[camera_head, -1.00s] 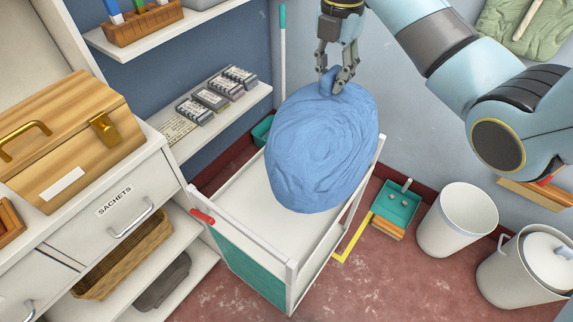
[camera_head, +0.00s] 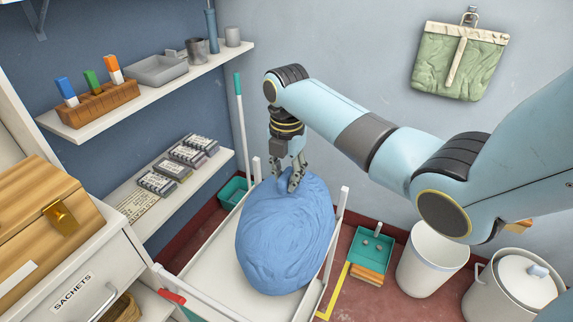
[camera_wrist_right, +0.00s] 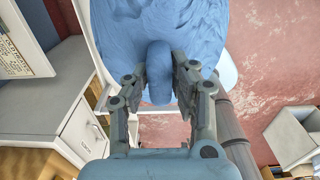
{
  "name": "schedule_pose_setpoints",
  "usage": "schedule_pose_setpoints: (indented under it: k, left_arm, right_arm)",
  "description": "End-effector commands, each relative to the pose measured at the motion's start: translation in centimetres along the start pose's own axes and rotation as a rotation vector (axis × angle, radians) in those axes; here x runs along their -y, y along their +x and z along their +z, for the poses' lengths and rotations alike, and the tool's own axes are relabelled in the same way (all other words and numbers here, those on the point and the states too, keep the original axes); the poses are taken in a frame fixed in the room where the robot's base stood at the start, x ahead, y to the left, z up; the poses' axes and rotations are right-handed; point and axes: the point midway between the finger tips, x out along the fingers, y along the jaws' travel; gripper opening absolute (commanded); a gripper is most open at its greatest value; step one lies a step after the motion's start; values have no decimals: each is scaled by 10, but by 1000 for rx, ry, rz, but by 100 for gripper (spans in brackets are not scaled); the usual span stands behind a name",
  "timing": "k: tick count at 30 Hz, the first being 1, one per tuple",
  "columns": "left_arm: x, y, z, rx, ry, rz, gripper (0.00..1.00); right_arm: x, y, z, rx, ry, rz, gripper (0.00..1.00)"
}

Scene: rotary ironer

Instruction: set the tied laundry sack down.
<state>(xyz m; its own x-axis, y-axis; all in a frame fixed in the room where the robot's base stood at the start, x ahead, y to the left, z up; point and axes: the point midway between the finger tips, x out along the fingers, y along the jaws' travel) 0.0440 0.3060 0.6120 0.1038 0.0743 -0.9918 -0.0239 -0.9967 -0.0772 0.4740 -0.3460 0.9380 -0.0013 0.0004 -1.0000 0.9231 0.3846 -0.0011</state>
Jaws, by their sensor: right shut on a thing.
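The tied laundry sack (camera_head: 286,240) is a blue, full, rounded bundle with a short tied neck at its top. My right gripper (camera_head: 291,184) is shut on that neck from above. In the right wrist view the neck (camera_wrist_right: 159,72) stands between the two fingers of the right gripper (camera_wrist_right: 160,88), and the sack body (camera_wrist_right: 160,22) fills the top. The sack is over the white-framed cart (camera_head: 205,262). Its underside is hidden, so I cannot tell whether it touches the cart's bed. My left gripper is not in view.
A wooden box (camera_head: 45,222) stands on the SACHETS drawer cabinet (camera_head: 90,275) at the left. Shelves (camera_head: 160,92) line the back wall. A white bin (camera_head: 430,260), a lidded pot (camera_head: 515,290) and a green tray (camera_head: 370,252) stand on the floor at the right.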

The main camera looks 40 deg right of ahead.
Motion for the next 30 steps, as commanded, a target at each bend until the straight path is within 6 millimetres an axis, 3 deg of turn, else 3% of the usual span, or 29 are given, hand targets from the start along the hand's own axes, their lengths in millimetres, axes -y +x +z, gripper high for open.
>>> schedule_pose_setpoints:
  k: [10, 11, 16, 25, 30]
  left_arm:
    - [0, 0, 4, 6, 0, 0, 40]
    - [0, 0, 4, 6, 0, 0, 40]
    - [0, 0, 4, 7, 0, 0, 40]
    - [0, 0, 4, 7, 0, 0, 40]
    - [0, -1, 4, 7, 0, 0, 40]
  right_arm:
    - [-2, 0, 1, 3, 0, 5, 0]
    - [0, 2, 0, 0, 0, 1, 26]
    - [0, 2, 0, 0, 0, 1, 47]
    - [0, -1, 0, 1, 0, 1, 47]
    - [-1, -24, 1, 2, 0, 5, 47]
